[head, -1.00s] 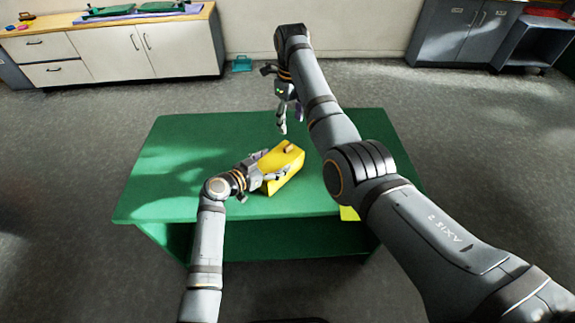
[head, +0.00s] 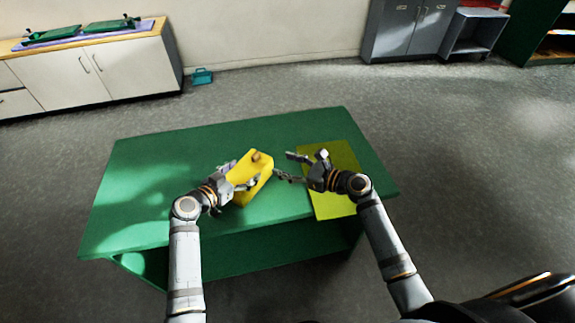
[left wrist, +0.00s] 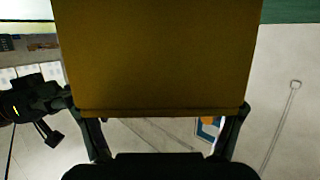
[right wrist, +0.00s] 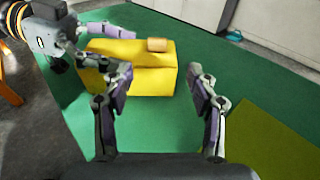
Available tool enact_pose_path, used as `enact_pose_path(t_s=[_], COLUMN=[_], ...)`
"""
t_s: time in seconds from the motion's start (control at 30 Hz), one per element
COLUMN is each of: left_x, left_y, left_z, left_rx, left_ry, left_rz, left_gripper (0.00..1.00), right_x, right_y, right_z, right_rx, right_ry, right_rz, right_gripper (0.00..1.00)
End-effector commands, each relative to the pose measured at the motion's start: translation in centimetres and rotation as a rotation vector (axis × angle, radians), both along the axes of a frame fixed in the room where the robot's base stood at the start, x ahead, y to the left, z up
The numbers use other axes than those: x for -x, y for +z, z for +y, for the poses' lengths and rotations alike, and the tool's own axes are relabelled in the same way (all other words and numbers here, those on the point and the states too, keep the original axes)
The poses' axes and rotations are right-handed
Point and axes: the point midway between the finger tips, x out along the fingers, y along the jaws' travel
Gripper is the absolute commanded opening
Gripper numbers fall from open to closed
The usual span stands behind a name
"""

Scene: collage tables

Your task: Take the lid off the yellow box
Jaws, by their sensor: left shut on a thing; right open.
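The yellow box (head: 247,189) stands on the green table with its lid (head: 262,162) on top. The lid has a small tan knob (head: 256,156), which also shows in the right wrist view (right wrist: 157,45). My left gripper (head: 246,174) is shut on the box from its left side. In the left wrist view the box wall (left wrist: 155,60) fills the space between the fingers. My right gripper (head: 281,165) is open and empty, to the right of the box and apart from it. Its fingers spread toward the box in the right wrist view (right wrist: 160,100).
A flat yellow-green mat (head: 336,203) lies on the right part of the green table (head: 150,155), under my right gripper. The table's left and back are clear. Cabinets (head: 120,75) and a small teal thing (head: 202,76) stand beyond, near the wall.

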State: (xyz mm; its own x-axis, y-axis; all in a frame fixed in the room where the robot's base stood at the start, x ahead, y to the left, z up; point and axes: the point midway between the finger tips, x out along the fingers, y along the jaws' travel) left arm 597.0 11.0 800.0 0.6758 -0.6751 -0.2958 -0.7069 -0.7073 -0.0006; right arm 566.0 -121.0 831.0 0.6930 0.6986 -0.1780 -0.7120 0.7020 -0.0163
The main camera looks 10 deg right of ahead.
Motion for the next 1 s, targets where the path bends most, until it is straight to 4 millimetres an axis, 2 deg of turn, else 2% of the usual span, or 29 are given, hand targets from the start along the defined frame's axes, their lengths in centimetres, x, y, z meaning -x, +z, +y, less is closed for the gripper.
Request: enact_pose_path(t_s=[0.1, 0.27, 0.37, 0.73, 1.0], left_x=[0.0, 0.0, 0.0, 0.0, 0.0], left_y=[-0.1, -0.1, -0.1, -0.1, -0.1], left_z=[0.0, 0.0, 0.0, 0.0, 0.0], left_rx=[-0.001, -0.001, -0.001, -0.001, -0.001], left_ry=[-0.001, -0.001, 0.000, 0.000, 0.000], left_rz=[0.002, 0.002, 0.001, 0.000, 0.000], left_gripper=[0.23, 0.23, 0.23, 0.23, 0.23], right_x=[0.7, 0.4, -0.6, -5.9, -7.7], right_y=[0.6, 0.6, 0.5, -0.7, -1.2], right_z=[0.1, 0.3, 1.2, 6.7, 8.4], right_rx=[-0.031, -0.035, -0.038, -0.036, -0.033], right_ry=[-0.007, -0.008, -0.011, -0.006, -0.006], right_rz=[-0.011, -0.013, -0.013, -0.010, -0.010], right_gripper=[0.58, 0.58, 0.58, 0.58, 0.58])
